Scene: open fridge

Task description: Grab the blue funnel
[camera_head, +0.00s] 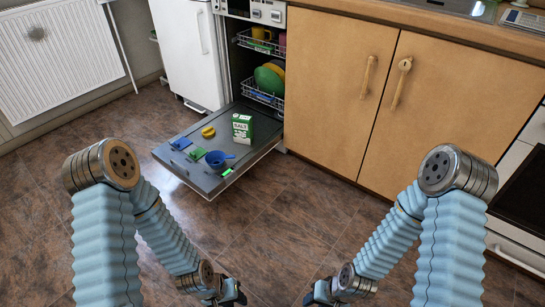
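The blue funnel (216,159) looks like a round blue cup with a short stem or handle pointing right. It lies on the lowered dishwasher door (205,182), near the door's front edge. My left gripper (238,295) is at the bottom of the view, well in front of the door and apart from the funnel. My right gripper (314,296) is at the bottom too, to the right of the left one. Both grippers are small, dark and partly cut off, so their finger opening does not show clearly. Neither touches the funnel.
The door also bears a green salt box (242,129), a yellow round thing (208,132), a blue flat piece (181,143) and green pieces (196,153). Dish racks (262,92) stand behind. Wooden cabinets (335,85) are at right. The floor (280,230) before the door is clear.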

